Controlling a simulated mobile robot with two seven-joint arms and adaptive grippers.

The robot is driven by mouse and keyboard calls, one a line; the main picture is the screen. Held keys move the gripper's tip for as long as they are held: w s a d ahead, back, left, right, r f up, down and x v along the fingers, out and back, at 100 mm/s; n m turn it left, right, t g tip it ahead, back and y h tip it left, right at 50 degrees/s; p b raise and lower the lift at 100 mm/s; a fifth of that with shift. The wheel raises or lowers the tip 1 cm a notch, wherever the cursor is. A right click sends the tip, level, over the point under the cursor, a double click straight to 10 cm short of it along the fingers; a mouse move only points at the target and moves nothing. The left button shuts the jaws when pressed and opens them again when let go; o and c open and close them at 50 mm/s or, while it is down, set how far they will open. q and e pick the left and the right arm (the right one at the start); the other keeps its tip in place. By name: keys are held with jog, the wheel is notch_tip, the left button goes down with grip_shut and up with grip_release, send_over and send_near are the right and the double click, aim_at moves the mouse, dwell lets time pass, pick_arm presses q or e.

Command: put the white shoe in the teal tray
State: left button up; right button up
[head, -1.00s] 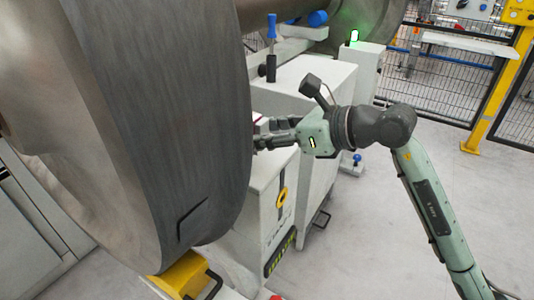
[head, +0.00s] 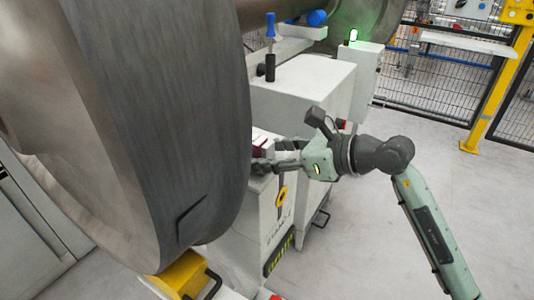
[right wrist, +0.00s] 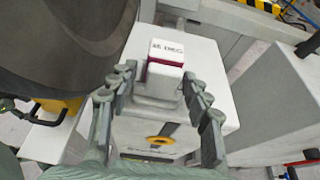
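A white block with a maroon band and a printed label that seems to end in "DEG" (right wrist: 166,52) stands on a grey-white machine housing in the right wrist view; it looks like the white shoe. Its white and maroon edge also shows in the head view (head: 260,142), partly hidden by the big wheel. My right gripper (head: 270,157) is open at the housing's top beside the wheel. In the right wrist view its fingers (right wrist: 157,76) are spread to either side of the block's near part, with a gap on the left. No teal tray shows. My left gripper is not in view.
The large grey wheel (head: 160,120) fills the left and stands close to my right fingers. White machine housings (head: 300,85) stand behind, one with a blue-handled tool (head: 270,45). Open grey floor (head: 360,240) lies to the right, with a mesh fence (head: 440,75) at the back.

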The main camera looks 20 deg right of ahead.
jog(key=shift+o, duration=1.4)
jog(key=shift+r, duration=0.1)
